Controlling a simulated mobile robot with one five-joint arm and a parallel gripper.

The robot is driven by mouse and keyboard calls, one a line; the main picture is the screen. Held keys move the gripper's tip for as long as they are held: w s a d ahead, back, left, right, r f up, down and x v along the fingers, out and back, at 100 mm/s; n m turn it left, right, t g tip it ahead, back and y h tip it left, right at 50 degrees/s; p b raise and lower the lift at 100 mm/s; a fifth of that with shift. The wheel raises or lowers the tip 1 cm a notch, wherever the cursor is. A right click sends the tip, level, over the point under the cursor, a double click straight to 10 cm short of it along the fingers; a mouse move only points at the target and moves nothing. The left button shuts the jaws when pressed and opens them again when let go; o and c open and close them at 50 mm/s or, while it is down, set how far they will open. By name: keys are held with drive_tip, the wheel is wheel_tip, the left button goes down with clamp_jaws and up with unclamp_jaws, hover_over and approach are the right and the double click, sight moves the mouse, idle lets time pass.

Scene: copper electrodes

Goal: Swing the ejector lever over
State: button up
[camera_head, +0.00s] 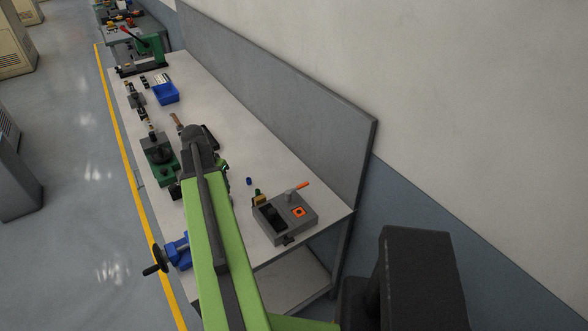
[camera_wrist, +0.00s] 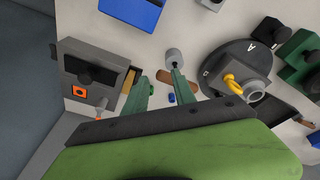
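The ejector lever (camera_head: 298,187) has an orange handle and stands on top of a grey box (camera_head: 312,221) near the bench's right end. An orange square (camera_head: 298,212) marks the box top beside a dark opening. In the wrist view the box (camera_wrist: 95,67) is at the upper left, and the lever (camera_wrist: 101,106) shows small at its lower edge.
A small blue piece (camera_head: 249,181) lies left of the box. A round dark plate marked A (camera_wrist: 238,70) is right of my fingers in the wrist view. A blue vise (camera_head: 178,251) sits on the front edge, and a blue bin (camera_head: 165,93) stands farther back. A grey panel (camera_head: 290,110) backs the bench.

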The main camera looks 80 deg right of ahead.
drive_tip(key=s+d+m, duration=0.2)
drive_tip(key=s+d, duration=0.2)
drive_tip(key=s, duration=0.3)
drive_tip(key=s+d+m, duration=0.2)
drive_tip(key=s+d, duration=0.2)
drive_tip(key=s, duration=0.4)
drive_tip(key=m+g, duration=0.1)
drive_tip(key=m, duration=0.3)
approach(303, 184)
drive_tip(key=shift+w+f, duration=0.1)
drive_tip(key=shift+w, duration=0.05)
drive_tip(key=b+x, duration=0.7)
drive_tip(key=x, duration=0.1)
drive_tip(key=shift+b, duration=0.35)
drive_tip(key=shift+f, duration=0.1)
drive_tip(key=shift+d+f+b, duration=0.1)
drive_tip(key=shift+f+b, duration=0.15)
drive_tip(key=shift+b, duration=0.1)
drive_tip(key=shift+c, duration=0.3)
clamp_jaws()
